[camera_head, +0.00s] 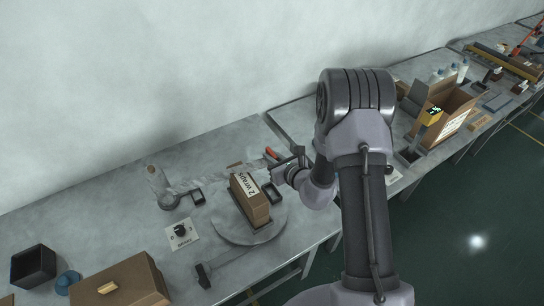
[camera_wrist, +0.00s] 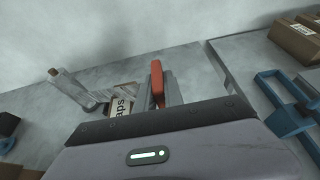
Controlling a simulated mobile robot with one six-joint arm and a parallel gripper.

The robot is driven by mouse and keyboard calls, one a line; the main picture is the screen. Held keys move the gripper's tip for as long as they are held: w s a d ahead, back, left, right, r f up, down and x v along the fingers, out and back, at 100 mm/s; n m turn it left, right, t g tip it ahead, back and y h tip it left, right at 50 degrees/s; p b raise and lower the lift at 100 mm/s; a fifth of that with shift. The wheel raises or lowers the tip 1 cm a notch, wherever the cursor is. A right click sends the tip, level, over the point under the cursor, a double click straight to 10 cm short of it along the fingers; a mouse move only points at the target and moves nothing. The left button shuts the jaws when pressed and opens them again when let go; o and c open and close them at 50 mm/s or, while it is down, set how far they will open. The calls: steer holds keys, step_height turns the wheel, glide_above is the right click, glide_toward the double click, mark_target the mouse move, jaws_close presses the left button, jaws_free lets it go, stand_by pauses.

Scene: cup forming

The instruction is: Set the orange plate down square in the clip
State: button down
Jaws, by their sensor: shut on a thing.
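My gripper (camera_wrist: 158,95) is shut on the orange plate (camera_wrist: 157,82), which stands upright between the fingers in the wrist view. In the head view the gripper (camera_head: 279,167) is beside the carton, and a bit of the orange plate (camera_head: 271,153) shows above it. I cannot make out the clip for certain. A small dark square piece (camera_head: 197,196) lies on the table left of the carton. A brown carton (camera_head: 250,201) labelled "2 wraps" stands on a round grey turntable (camera_head: 226,231). The plate's lower end is hidden.
Clear film (camera_head: 215,182) stretches from a post (camera_head: 158,186) towards the carton. A dial card (camera_head: 182,234), a closed brown box (camera_head: 120,285) and a dark bin (camera_head: 33,265) are on the left. An open carton (camera_head: 445,110) stands on the right table. A blue frame (camera_wrist: 288,105) shows right in the wrist view.

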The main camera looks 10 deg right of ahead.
step_height(320, 180, down, 16)
steer(key=b, duration=1.3)
steer(key=shift+f, duration=0.2)
steer(key=c, duration=1.4)
jaws_free()
steer(key=shift+o, duration=0.2)
steer(key=p+v, duration=0.2)
steer(key=v, duration=1.5)
steer(key=shift+s+p, duration=0.2)
steer(key=shift+p, duration=0.2)
steer(key=shift+r, duration=0.15)
